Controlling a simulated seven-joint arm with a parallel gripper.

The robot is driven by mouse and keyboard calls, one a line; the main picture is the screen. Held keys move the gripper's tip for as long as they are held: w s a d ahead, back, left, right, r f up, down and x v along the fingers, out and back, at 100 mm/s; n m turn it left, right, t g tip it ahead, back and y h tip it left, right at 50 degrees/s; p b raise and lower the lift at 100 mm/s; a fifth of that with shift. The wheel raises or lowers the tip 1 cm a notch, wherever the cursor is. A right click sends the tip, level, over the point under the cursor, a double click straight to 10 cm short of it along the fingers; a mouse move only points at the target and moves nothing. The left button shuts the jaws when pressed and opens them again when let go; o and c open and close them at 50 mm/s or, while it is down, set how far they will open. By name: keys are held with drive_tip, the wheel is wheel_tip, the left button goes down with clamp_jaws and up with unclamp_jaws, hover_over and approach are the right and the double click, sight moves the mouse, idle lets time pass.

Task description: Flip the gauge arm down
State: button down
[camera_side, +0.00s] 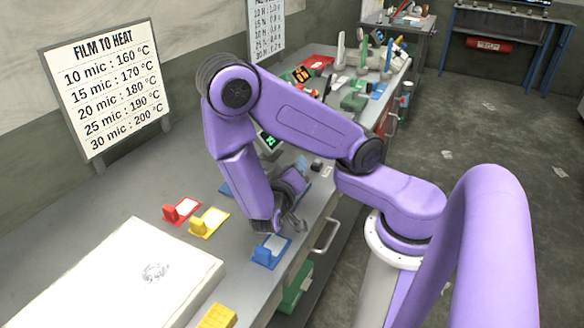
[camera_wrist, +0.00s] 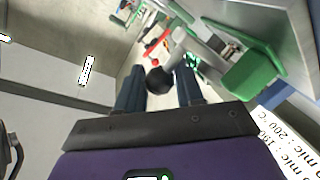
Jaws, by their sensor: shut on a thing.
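In the wrist view the two dark blue fingers of my gripper (camera_wrist: 160,88) stand on either side of a black ball-shaped knob (camera_wrist: 159,80), closed on it. The knob looks like the end of the gauge arm, but the rest of that arm is hidden or too small to make out. A display with green digits (camera_wrist: 192,62) shows just beyond the right finger. In the side view a green-lit display (camera_side: 270,140) stands on the bench, partly behind my arm. My gripper is low over the bench near its front edge there; its fingertips are hard to make out.
Red (camera_side: 181,210), yellow (camera_side: 208,222) and blue (camera_side: 271,251) holders lie on the grey bench near my wrist. A large white slab (camera_side: 120,275) fills the near left. Green and red items crowd the far bench. A film-heat sign (camera_side: 107,88) stands at the wall.

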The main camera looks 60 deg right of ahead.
drive_tip(key=shift+s+d+f+g, duration=0.15)
drive_tip(key=shift+s+f+g, duration=0.15)
drive_tip(key=shift+f, duration=0.1)
drive_tip(key=c, duration=0.9)
unclamp_jaws()
drive_tip(key=shift+a+r, duration=0.1)
drive_tip(key=shift+a, duration=0.3)
drive_tip(key=v, duration=1.6)
drive_tip(key=shift+a+r, duration=0.3)
drive_tip(key=shift+s, duration=0.15)
